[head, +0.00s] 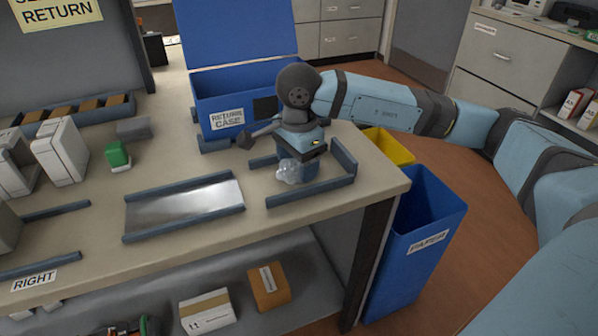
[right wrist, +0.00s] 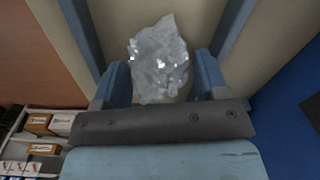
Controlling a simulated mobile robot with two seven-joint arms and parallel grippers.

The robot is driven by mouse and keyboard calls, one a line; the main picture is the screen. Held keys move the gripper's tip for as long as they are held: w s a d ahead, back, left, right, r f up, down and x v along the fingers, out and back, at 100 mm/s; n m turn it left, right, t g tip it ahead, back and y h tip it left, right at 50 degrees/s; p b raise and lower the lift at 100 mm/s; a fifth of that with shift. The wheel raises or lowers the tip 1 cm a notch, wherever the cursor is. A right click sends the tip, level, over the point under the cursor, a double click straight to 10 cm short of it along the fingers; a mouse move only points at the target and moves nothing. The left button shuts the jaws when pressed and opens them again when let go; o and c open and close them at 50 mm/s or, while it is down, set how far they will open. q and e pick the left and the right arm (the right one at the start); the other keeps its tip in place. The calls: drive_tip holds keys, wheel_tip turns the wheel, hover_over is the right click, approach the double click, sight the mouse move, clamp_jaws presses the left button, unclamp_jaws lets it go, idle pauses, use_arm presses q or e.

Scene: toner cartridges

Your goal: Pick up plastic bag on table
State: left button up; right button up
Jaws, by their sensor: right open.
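A crumpled clear plastic bag (head: 290,172) lies on the table (head: 370,182) near its right end, between two blue-grey rails. My right gripper (head: 298,160) is right above it, pointing down. In the right wrist view the bag (right wrist: 159,62) lies between and beyond the two open fingers (right wrist: 160,80). Whether the fingers touch the bag cannot be told. My left gripper is not in view.
Blue-grey rails (head: 312,190) flank the bag. An open blue return case (head: 245,92) stands just behind the gripper. A metal plate between rails (head: 185,203) lies to the left. A blue paper bin (head: 415,235) and a yellow bin (head: 390,147) stand beyond the table's right edge.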

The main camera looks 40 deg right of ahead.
drive_tip(key=shift+f, duration=0.55)
drive_tip(key=c, duration=0.5)
drive_tip(key=shift+c, duration=0.3)
drive_tip(key=shift+r, duration=0.1)
